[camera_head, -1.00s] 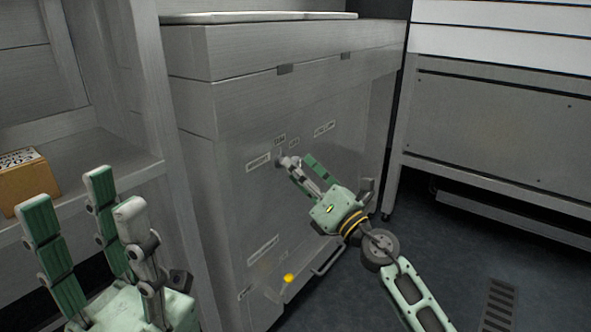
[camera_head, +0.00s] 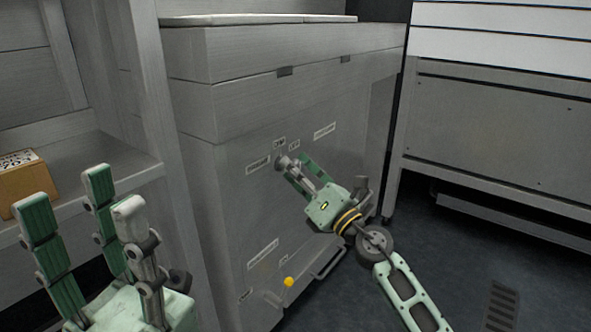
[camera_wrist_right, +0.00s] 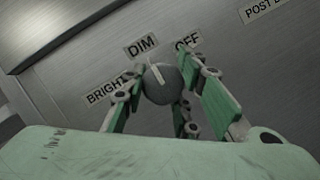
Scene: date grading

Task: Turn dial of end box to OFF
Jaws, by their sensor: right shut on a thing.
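The end box (camera_head: 225,200) is a grey metal cabinet with a labelled front panel. Its round grey dial (camera_wrist_right: 161,86) sits between the fingers of my right gripper (camera_wrist_right: 163,76), which is shut on it. The dial's pale pointer mark (camera_wrist_right: 154,74) points toward the DIM label (camera_wrist_right: 141,46). The BRIGHT label (camera_wrist_right: 105,90) is to its left and the OFF label (camera_wrist_right: 188,42) to its right. In the head view my right gripper (camera_head: 291,161) meets the panel at the dial, which it partly covers. My left gripper (camera_head: 72,190) is open and empty at lower left.
A yellow knob (camera_head: 288,281) and a bar handle (camera_head: 328,263) are low on the cabinet front. A shelf with a cardboard box (camera_head: 30,185) stands at left, near my left gripper. A grey bench (camera_head: 490,125) stands at right. The dark floor (camera_head: 450,270) is clear.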

